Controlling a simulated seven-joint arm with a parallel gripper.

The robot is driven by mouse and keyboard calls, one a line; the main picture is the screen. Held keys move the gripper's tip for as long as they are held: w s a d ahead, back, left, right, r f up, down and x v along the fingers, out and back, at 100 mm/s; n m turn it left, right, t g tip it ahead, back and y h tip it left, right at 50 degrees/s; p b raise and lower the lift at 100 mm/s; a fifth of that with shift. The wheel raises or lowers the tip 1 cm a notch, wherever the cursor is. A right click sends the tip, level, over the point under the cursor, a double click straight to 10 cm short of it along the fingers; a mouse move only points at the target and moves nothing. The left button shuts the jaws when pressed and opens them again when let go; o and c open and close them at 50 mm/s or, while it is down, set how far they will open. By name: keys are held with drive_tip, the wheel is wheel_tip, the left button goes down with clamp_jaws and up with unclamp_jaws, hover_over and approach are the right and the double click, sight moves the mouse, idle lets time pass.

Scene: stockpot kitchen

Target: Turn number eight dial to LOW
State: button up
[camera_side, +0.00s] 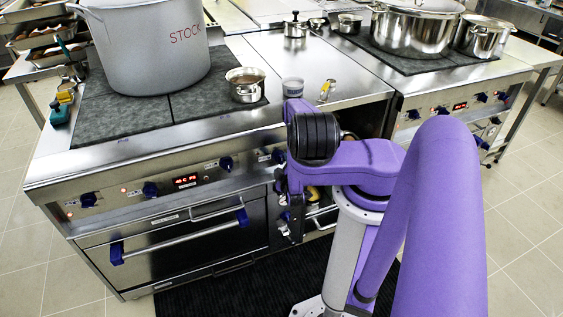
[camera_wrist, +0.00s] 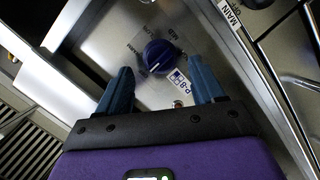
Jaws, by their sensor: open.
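A dark blue round dial (camera_wrist: 160,57) with a white pointer line sits on a steel panel in the wrist view. Its pointer aims down and left in that picture. A tag that seems to read P-8 (camera_wrist: 181,79) is beside the dial. Small printed setting words ring the dial, too small to read surely. My gripper (camera_wrist: 160,67) is open, with one blue finger on each side of the dial and a gap to it on both sides. In the side view, my wrist (camera_side: 290,205) is at the right part of the stove front, and my arm hides this dial.
Other blue dials (camera_side: 150,189) and a red display (camera_side: 186,181) line the stove front. An oven handle (camera_side: 180,238) runs below. A STOCK pot (camera_side: 150,50) and small saucepan (camera_side: 246,85) stand on top. A MAIN label (camera_wrist: 231,14) is near a rail.

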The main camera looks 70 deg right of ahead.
sight(281, 161)
drive_tip(key=shift+x, duration=1.9)
drive_tip(key=c, duration=1)
drive_tip(key=shift+c, duration=0.2)
